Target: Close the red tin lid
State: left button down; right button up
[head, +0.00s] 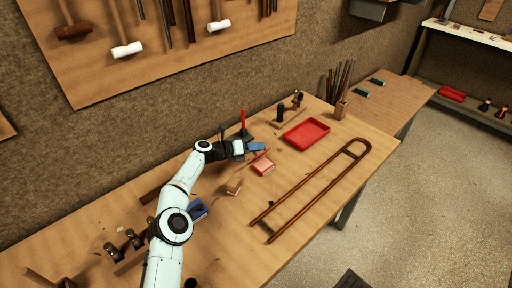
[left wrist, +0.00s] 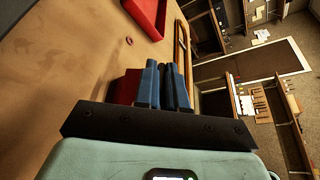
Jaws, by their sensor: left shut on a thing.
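The small red tin (head: 263,168) sits on the workbench, with a paler pink-white area showing on top. A thin reddish edge, which looks like its lid (head: 259,156), stands raised along its back side. My left gripper (head: 257,147) is at this edge, just behind the tin, with its blue fingers close together. In the left wrist view the blue fingers (left wrist: 166,85) are nearly together, and a red part of the tin (left wrist: 127,87) shows beside them. What lies between the fingertips is mostly hidden. My right gripper is not in view.
A wooden block (head: 234,186) and a blue object (head: 197,209) are near my left arm. A red-handled tool (head: 243,120) stands behind.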

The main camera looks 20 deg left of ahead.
pick_arm(q)
jog(key=shift+r, duration=0.45)
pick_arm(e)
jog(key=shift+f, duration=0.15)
pick_arm(q)
jog(key=shift+d, duration=0.1)
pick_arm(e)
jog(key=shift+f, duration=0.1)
pick_arm(q)
jog(key=shift+s+d+f+m+b, duration=0.15)
jog(key=shift+d+m+b, duration=0.25)
jog(key=shift+b, duration=0.55)
jog(key=shift+s+d+f+m+y+b, duration=0.1)
jog(key=shift+d+m+y+b, duration=0.15)
jog(key=shift+m+y+b, duration=0.4)
jog(key=shift+s+d+f+m+t+y+b, duration=0.15)
jog(key=shift+s+d+f+m+y+b, duration=0.1)
jog(key=shift+d+m+y+b, duration=0.4)
jog(key=shift+s+d+f+m+t+y+b, duration=0.25)
jog(key=shift+d+m+b, duration=0.25)
jog(key=shift+m+b, duration=0.25)
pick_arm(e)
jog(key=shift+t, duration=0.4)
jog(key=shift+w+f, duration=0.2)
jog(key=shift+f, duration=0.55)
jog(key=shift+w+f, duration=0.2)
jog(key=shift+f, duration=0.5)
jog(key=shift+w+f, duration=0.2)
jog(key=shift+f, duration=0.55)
